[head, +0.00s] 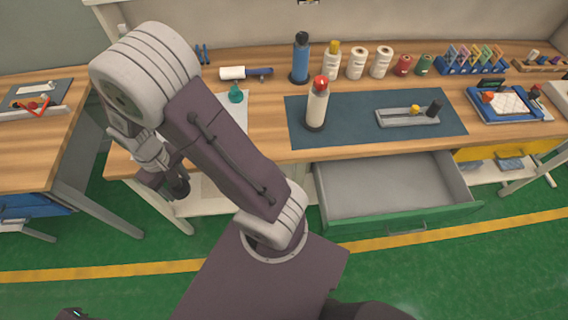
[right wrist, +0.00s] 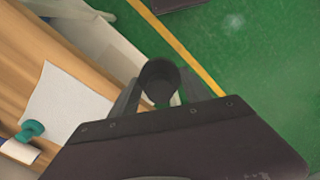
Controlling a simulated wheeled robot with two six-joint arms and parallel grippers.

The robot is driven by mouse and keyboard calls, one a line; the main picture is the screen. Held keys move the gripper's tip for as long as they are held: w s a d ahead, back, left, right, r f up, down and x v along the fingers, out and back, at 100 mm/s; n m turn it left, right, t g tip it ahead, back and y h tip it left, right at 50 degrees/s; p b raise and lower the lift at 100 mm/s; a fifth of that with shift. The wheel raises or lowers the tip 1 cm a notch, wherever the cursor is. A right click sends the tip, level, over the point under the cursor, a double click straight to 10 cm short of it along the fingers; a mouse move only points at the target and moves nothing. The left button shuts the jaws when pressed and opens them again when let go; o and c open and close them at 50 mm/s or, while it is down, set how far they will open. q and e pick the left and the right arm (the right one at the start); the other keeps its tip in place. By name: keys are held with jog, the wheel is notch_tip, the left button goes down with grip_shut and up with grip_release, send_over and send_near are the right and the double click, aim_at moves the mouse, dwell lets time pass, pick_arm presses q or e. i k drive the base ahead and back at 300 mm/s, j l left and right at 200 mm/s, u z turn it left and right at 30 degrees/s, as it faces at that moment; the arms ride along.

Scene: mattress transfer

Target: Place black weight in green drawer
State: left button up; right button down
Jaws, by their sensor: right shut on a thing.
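The black weight (head: 180,188) is a small dark cylinder, held by my right gripper (head: 168,180) in front of the workbench edge, left of the drawer. In the right wrist view the weight (right wrist: 160,82) sits between the two fingers of the right gripper (right wrist: 155,92), which is shut on it. The green drawer (head: 400,215) is pulled out under the bench; it has a green front, and its grey inside looks empty. The weight is apart from the drawer. My left gripper is not in view.
On the workbench (head: 265,115) are a dark mat (head: 360,130), a white bottle with a red cap (head: 317,105), a grey tray (head: 405,119) with a black cylinder (head: 435,108), and a blue bottle (head: 301,60). Another table (head: 30,150) stands left. Green floor is open in front.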

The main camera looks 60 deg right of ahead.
aim_at(414, 183)
jog(key=k+l+z, duration=0.35)
jog(key=k+l, duration=0.25)
jog(key=k, duration=0.15)
jog(key=k+l+z, duration=0.3)
jog(key=k+l, duration=0.35)
jog(key=l+z, duration=0.2)
jog(key=l, duration=0.6)
jog(key=i, duration=0.05)
